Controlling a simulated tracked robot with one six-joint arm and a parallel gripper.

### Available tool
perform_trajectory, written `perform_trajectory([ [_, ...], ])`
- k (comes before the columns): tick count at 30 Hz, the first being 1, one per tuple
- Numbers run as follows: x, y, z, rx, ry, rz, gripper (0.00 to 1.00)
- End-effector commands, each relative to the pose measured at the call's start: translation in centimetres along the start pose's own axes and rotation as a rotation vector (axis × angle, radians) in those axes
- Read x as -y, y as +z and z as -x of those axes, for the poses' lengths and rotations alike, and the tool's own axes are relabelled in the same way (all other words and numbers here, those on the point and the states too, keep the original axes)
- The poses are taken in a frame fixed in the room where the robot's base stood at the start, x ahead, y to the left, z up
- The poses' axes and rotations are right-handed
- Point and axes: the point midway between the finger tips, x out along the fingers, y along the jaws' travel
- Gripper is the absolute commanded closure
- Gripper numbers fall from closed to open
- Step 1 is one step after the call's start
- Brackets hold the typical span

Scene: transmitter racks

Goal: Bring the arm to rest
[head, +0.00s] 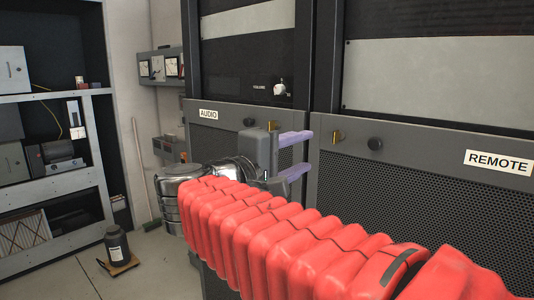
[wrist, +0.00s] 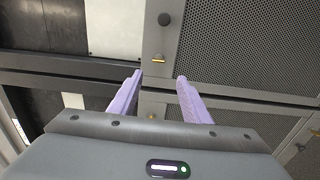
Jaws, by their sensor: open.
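My gripper (head: 297,155) is in the middle of the head view, in front of the rack doors. Its two pale purple fingers are apart with nothing between them. The red ribbed sleeve of my arm runs from it to the lower right. In the wrist view the open fingers of my gripper (wrist: 159,76) point toward the rack fronts. From these views I cannot tell whether the fingertips touch the rack.
The AUDIO rack (head: 230,124) and the REMOTE rack (head: 420,150) stand close ahead, with knobs and brass latches (head: 336,137). Shelving (head: 60,190) stands at the left. Some floor at lower left is clear.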

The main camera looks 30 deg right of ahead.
Motion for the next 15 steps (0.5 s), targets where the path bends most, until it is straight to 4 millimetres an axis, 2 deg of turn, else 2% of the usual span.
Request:
perform_trajectory([
  [12, 0.1, -0.2, 0.0, -0.007, -0.002, 0.006, 0.56],
  [15, 1.1, -0.6, 0.0, -0.024, -0.040, 0.011, 0.56],
])
